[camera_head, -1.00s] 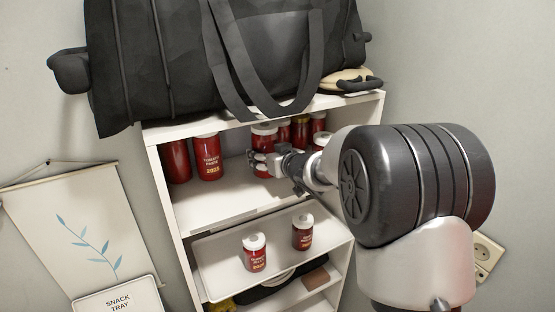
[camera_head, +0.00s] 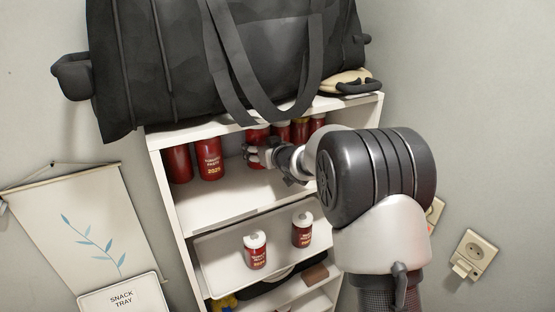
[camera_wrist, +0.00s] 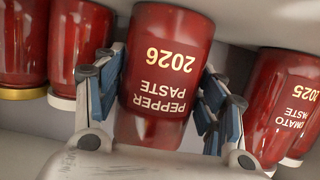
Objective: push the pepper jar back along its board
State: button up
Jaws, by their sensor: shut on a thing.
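The pepper jar (camera_head: 258,134) is a red jar on the upper shelf board (camera_head: 215,200), under the shelf unit's top. In the wrist view the picture is upside down, and the pepper jar (camera_wrist: 165,70) reads "PEPPER PASTE 2026". My gripper (camera_head: 262,155) is at the jar's front in the head view. In the wrist view its blue-padded fingers (camera_wrist: 162,100) stand on both sides of the jar, shut on it. The gripper hides the jar's lower part in the head view.
Tomato paste jars (camera_head: 208,158) stand left of it, and several red jars (camera_head: 299,130) stand close on its right. The board's front is clear. A black bag (camera_head: 180,60) lies on top. Below, a tray (camera_head: 215,265) holds two jars (camera_head: 255,250).

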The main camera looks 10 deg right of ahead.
jog(key=shift+w+a+r+p, duration=0.15)
jog(key=shift+w+a+p, duration=0.15)
jog(key=shift+w, duration=0.3)
dwell(0.3)
jog(key=o, duration=0.6)
jog(key=shift+s+d, duration=0.1)
jog(key=shift+c, duration=0.2)
jog(key=shift+o, duration=0.6)
jog(key=o, duration=0.6)
jog(key=shift+c, duration=0.2)
